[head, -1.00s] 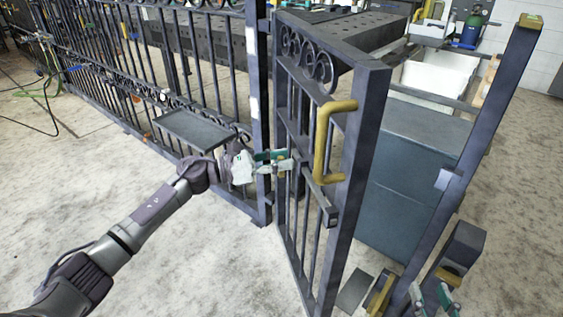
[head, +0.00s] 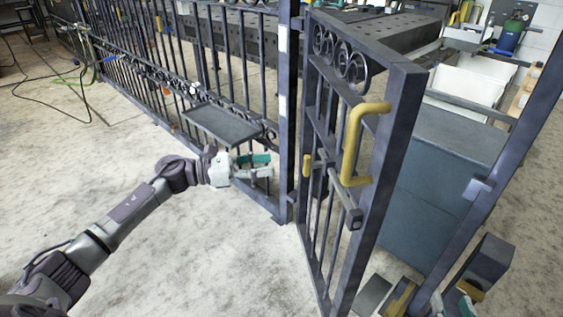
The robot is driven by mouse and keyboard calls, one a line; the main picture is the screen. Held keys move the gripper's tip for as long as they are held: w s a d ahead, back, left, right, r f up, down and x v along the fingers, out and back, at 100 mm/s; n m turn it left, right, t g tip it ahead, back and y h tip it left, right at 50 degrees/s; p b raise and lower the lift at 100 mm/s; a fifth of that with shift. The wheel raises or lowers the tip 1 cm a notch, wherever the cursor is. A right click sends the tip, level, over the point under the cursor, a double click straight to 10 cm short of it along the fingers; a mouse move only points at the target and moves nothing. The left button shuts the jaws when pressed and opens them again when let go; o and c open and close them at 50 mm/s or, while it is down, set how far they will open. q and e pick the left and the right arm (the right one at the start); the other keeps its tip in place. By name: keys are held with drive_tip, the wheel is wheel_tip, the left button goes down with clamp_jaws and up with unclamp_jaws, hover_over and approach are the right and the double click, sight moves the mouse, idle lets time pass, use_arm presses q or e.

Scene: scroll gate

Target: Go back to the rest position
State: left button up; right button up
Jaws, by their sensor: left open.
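The dark metal gate leaf (head: 399,150) stands ajar, swung out from the fence post (head: 286,110). It has a yellow pull handle (head: 352,145) and a dark latch bar (head: 343,197) with a small yellow knob (head: 318,163). My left gripper (head: 264,168) is open and empty, in front of the fence bars and left of the post, apart from the gate leaf. My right gripper (head: 466,303) shows only as a small green and pale piece at the bottom right edge; its jaws are mostly hidden.
A dark shelf (head: 222,124) juts from the fence above my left gripper. A slanted dark post (head: 500,170) and a block (head: 487,258) stand at the right. Cables lie at far left.

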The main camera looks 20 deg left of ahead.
use_arm(q)
drive_tip(key=shift+s+a, duration=0.3)
drive_tip(key=shift+a, duration=0.1)
